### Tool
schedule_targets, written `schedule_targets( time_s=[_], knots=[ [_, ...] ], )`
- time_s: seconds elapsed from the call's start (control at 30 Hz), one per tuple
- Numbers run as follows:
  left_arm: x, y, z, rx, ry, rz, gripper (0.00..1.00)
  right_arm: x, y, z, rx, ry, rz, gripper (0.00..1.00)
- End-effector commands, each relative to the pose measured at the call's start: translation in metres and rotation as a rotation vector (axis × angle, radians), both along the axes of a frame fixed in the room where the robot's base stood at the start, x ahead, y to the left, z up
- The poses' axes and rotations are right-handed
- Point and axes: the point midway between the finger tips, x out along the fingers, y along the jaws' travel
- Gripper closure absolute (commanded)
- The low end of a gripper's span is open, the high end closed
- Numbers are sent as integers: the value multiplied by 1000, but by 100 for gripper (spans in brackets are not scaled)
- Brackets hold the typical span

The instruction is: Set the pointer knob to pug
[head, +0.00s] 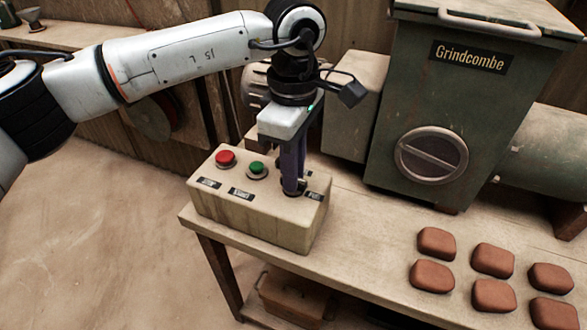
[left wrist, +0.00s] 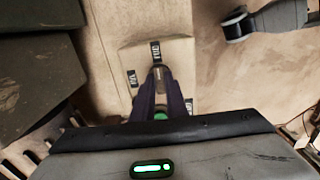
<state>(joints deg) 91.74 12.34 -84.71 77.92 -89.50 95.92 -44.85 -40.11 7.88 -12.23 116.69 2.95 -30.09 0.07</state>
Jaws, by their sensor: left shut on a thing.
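The pale control box (head: 250,218) stands at the left end of the bench, with a red button (head: 225,158) and a green button (head: 257,170) on top. My left gripper (head: 294,188) points down at the right part of its top and is shut on the pointer knob. In the left wrist view, the knob (left wrist: 160,72) shows as a small grey part between the fingertips. A dark label (head: 315,196), which seems to read PUG, lies just beyond the fingertips. Another label lies beside the fingers. The fingers hide most of the knob, so I cannot tell where its pointer aims.
A green machine marked Grindcombe (head: 455,110) with a round dial stands behind the box. Several red-brown clay blocks (head: 436,243) lie on the bench (head: 365,250) to the right. A wooden crate (head: 295,291) sits below. Bare bench separates the box from the blocks.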

Motion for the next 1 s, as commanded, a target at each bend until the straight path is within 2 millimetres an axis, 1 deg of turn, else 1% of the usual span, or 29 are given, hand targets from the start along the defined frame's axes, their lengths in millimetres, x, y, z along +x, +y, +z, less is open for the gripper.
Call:
schedule_targets(
  time_s=[0.37,0.4,0.5,0.73,0.83,0.93,1.0],
  knots=[
    [1,0,2,-2,-2,-7,100,2,0,1,0,-4,0,100],
    [1,0,2,-2,-2,-7,84,2,0,1,0,-4,0,100],
    [1,0,1,-1,-3,-7,69,2,0,2,0,-5,0,100],
    [0,0,1,0,-1,-5,69,2,0,2,0,-5,1,100],
    [0,0,3,-1,-2,-5,69,2,0,2,0,-5,1,100],
    [1,0,14,-2,-2,-5,69,2,0,3,0,-5,1,100],
    [1,-1,25,-2,-5,-6,69,2,0,4,0,-5,1,100]
  ],
)
